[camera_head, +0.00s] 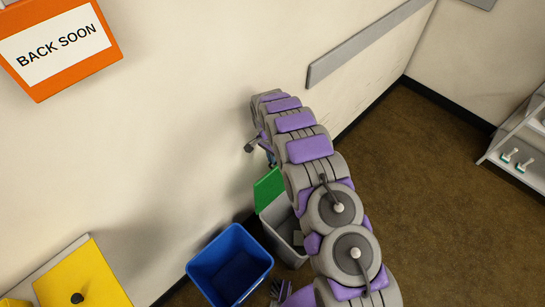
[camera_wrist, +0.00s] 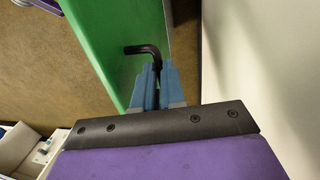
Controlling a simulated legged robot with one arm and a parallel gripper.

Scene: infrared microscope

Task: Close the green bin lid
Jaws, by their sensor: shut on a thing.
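The green lid (camera_head: 268,190) stands raised against the wall at the back of the grey bin (camera_head: 280,218) in the head view. The bin's top is open, and my arm hides part of it. The lid fills the upper middle of the wrist view (camera_wrist: 115,45) and has a black bent handle (camera_wrist: 144,49) on its face. My gripper (camera_wrist: 152,75) has its blue fingers closed together on this handle. In the head view my gripper (camera_head: 268,150) is mostly hidden behind my arm, just above the lid.
A blue open bin (camera_head: 229,265) stands left of the grey bin. The wall (camera_head: 190,130) is close behind the lid. A yellow object (camera_head: 85,275) is at the lower left. A white shelf (camera_head: 525,140) stands at the right. Brown floor (camera_head: 430,200) is clear between.

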